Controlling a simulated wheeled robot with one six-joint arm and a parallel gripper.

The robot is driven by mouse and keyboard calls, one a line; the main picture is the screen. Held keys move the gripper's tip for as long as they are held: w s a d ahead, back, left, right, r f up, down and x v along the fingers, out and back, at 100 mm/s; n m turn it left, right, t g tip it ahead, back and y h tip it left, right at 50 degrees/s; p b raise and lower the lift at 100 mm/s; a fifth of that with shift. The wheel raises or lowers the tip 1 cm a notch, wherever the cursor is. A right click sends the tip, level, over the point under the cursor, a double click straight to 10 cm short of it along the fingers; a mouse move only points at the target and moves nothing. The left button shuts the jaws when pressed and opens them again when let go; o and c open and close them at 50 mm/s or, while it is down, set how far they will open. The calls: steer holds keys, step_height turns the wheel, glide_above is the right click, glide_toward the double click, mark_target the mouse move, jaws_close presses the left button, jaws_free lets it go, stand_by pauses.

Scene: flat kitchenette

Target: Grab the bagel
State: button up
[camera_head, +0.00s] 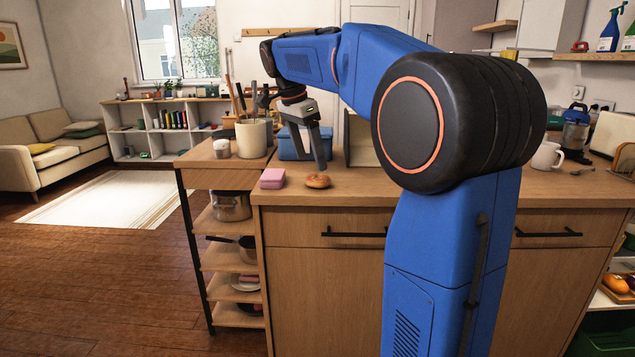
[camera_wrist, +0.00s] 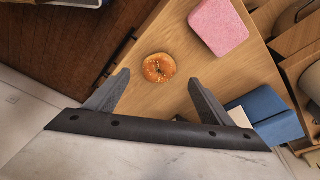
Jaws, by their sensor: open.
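The bagel (camera_head: 318,181) is round and golden brown, lying flat on the wooden counter near its front edge. In the wrist view the bagel (camera_wrist: 159,68) shows its seeded top, slightly beyond and between the fingertips. My gripper (camera_head: 308,160) points down over the counter just behind and above the bagel. In the wrist view my gripper (camera_wrist: 159,80) has its two fingers wide apart with nothing between them. The bagel appears apart from both fingers.
A pink sponge (camera_head: 272,178) lies left of the bagel; it also shows in the wrist view (camera_wrist: 218,26). A blue box (camera_head: 292,143) stands behind my gripper. A utensil crock (camera_head: 251,138) stands at the left. A white mug (camera_head: 547,156) is far right. The counter's front edge is close to the bagel.

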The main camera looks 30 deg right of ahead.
mark_target(316, 178)
steer(key=shift+x, duration=3.2)
steer(key=shift+s+d, duration=0.1)
steer(key=shift+d, duration=0.05)
steer(key=shift+r, duration=0.1)
steer(key=c, duration=0.7)
